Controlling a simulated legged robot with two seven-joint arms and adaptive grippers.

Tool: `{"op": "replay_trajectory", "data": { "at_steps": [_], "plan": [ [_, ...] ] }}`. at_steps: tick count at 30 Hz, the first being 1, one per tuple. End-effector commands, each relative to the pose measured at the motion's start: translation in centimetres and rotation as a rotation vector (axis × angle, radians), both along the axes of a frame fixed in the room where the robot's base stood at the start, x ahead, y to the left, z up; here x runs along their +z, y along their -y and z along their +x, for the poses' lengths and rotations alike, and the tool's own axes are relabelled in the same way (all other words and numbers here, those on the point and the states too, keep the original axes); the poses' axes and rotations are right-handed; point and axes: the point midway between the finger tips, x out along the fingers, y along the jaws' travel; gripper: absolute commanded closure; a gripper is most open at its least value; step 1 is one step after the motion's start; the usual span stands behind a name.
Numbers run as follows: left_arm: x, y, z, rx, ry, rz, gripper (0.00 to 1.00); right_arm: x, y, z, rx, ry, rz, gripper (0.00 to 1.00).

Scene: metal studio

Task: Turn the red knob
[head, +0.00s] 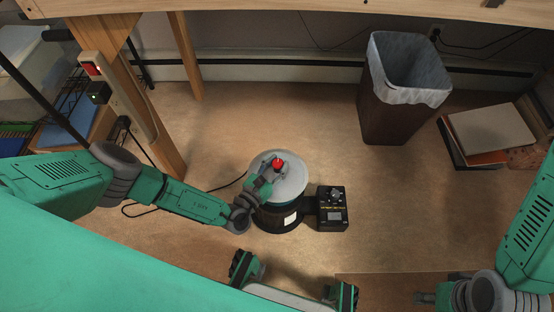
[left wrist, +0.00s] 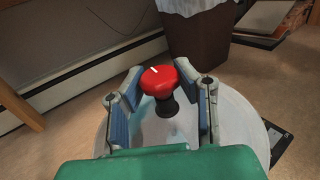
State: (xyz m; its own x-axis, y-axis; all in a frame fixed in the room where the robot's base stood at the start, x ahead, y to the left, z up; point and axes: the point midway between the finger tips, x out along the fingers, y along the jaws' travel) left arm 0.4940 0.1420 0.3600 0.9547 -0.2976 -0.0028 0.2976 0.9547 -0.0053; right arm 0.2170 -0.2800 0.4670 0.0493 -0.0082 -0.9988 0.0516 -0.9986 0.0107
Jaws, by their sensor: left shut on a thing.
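The red knob (head: 278,163) is a round red cap with a white mark on a dark stem. It stands upright on the pale round top of a dark cylinder (head: 291,183). My left gripper (head: 272,167) is at the knob from the left and is shut on it. In the left wrist view, the red knob (left wrist: 159,80) sits between the blue-padded fingers of my left gripper (left wrist: 161,74), with its white mark toward the upper left. My right gripper (head: 424,298) shows only in part at the lower right edge of the head view, away from the knob.
A black control box (head: 332,208) stands against the cylinder's right side. A wooden table leg (head: 140,95) and a cable are to the left. Floor around the cylinder is mostly clear.

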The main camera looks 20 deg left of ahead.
Motion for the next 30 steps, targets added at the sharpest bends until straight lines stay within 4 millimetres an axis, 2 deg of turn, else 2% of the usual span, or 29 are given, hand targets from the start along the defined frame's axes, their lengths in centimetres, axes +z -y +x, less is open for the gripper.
{"op": "replay_trajectory", "data": {
  "at_steps": [7,8,9,10,19,22,26,30],
  "plan": [
    [0.0,-0.3,0.0,0.007,0.007,0.001,1.00,-0.1,0.0,0.0,0.000,-0.001,0.000,0.60],
    [0.0,-0.3,0.0,0.007,0.007,0.001,0.71,-0.1,0.0,0.0,0.000,-0.001,0.000,0.60],
    [0.0,-0.3,0.0,0.007,0.005,0.000,0.57,-0.1,0.0,0.0,0.000,-0.001,0.000,0.60],
    [0.0,-0.3,0.0,0.006,0.005,0.000,0.49,-0.1,0.0,0.0,0.000,-0.001,0.000,0.60],
    [-0.1,-0.3,0.0,0.004,0.002,0.001,0.49,-0.1,0.0,0.0,0.000,0.000,0.000,0.60],
    [-0.2,-0.4,-0.6,0.004,0.000,0.001,0.49,0.0,0.0,-0.2,0.000,0.001,0.000,0.60],
    [-0.2,-1.1,-2.4,0.005,-0.001,0.001,0.49,0.0,0.0,-0.1,0.000,0.001,0.000,0.60],
    [-0.3,-1.9,-5.4,0.003,-0.003,0.002,0.49,0.0,0.0,-0.1,0.000,0.001,0.000,0.60]
  ]
}}
